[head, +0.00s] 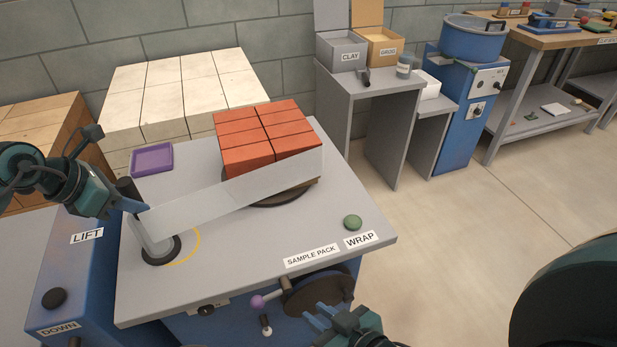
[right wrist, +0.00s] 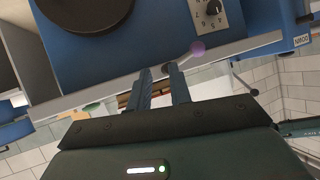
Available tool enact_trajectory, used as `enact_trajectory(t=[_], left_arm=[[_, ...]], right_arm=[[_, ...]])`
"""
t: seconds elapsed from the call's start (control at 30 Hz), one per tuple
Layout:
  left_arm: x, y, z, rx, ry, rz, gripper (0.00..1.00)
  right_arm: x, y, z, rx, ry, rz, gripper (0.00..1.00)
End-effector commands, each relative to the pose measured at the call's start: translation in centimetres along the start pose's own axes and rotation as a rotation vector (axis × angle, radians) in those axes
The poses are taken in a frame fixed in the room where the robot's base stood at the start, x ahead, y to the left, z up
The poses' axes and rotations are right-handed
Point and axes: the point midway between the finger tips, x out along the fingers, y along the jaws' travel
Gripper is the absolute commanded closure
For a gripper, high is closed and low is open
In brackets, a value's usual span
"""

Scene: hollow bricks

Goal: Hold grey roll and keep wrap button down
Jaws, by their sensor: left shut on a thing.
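The grey roll (head: 152,240) stands upright on a black round base at the left of the grey table. My left gripper (head: 140,207) is shut on its upper part, which the fingers partly hide. A clear film runs from the roll to the stack of red hollow bricks (head: 262,142) on a dark turntable (head: 282,198). The green wrap button (head: 352,222) sits near the table's right front corner, above the WRAP label, with nothing on it. My right gripper (head: 322,318) is open and empty below the table's front edge; its two spread fingers show in the right wrist view (right wrist: 158,72).
A dark handwheel (head: 315,292) and a purple-knobbed lever (head: 258,301) stick out of the table's front, close to my right gripper. A purple tray (head: 152,159) lies at the back left. A blue LIFT/DOWN box (head: 75,280) stands at the left.

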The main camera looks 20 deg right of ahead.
Motion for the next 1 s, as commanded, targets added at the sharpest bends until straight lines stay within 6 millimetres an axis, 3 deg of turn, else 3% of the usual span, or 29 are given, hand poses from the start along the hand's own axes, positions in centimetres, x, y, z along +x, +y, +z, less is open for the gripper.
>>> enact_trajectory(t=[0.07, 0.23, 0.4, 0.5, 1.0], left_arm=[[0.2, 0.1, -0.6, -0.005, 0.015, -0.001, 0.92], [0.2, 0.1, -0.6, -0.005, 0.015, -0.002, 0.92], [0.2, 0.0, -0.6, -0.005, 0.015, -0.002, 0.92], [0.2, 0.0, -0.6, -0.005, 0.015, -0.002, 0.92], [0.3, 0.0, -0.6, -0.005, 0.016, -0.003, 0.92]], right_arm=[[-0.1, 1.0, -0.6, 0.003, 0.015, 0.021, 0.87], [-1.8, 6.8, -4.8, 0.014, 0.120, 0.150, 1.00], [-4.5, 12.1, -9.0, 0.012, 0.227, 0.276, 1.00], [-5.6, 13.7, -10.3, 0.009, 0.263, 0.314, 1.00], [-5.4, 14.4, -10.9, 0.008, 0.275, 0.326, 1.00]])
